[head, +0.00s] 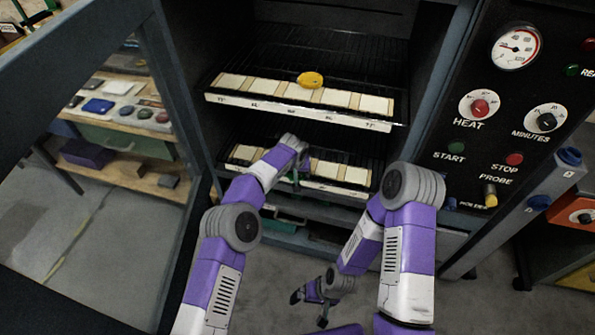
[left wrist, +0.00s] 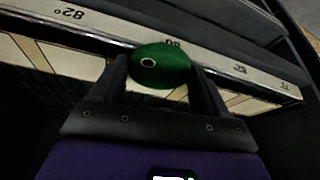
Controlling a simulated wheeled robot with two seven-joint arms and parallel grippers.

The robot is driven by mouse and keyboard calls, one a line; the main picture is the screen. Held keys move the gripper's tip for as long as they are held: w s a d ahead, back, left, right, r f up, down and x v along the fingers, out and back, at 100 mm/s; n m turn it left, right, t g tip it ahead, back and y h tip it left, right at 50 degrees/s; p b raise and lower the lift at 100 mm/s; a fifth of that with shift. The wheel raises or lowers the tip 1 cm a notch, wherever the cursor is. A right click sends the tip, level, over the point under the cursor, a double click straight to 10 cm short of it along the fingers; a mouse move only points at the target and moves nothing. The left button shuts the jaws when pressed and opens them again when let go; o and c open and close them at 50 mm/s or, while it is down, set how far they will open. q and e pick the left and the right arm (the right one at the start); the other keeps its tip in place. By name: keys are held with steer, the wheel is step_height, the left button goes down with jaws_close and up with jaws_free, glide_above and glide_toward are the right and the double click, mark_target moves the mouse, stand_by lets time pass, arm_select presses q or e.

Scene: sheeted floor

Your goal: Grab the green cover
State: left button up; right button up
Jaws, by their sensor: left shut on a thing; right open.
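The green cover (left wrist: 160,68) is a rounded, glossy green piece with a small pale ring on its face. It sits between the two dark fingers of my left gripper (left wrist: 163,85), which is shut on it, in front of a labelled shelf edge. In the head view my left gripper (head: 299,174) is at the lower rack of the open cabinet, and only a sliver of green shows there. My right gripper (head: 310,296) is open and empty, low above the floor in front of the cabinet.
A yellow cover (head: 310,79) rests on the upper rack (head: 300,96) among pale tiles. The lower rack (head: 340,172) also holds pale tiles. The control panel (head: 505,120) with dials stands at right. The open door (head: 160,110) is at left, with shelves seen beyond it.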

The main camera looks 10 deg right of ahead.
arm_select(q)
steer(key=o, duration=1.2)
steer(key=p+v, duration=0.2)
steer(key=v, duration=0.5)
steer(key=shift+r, duration=0.25)
steer(key=shift+s, duration=0.15)
steer(key=shift+a, duration=0.1)
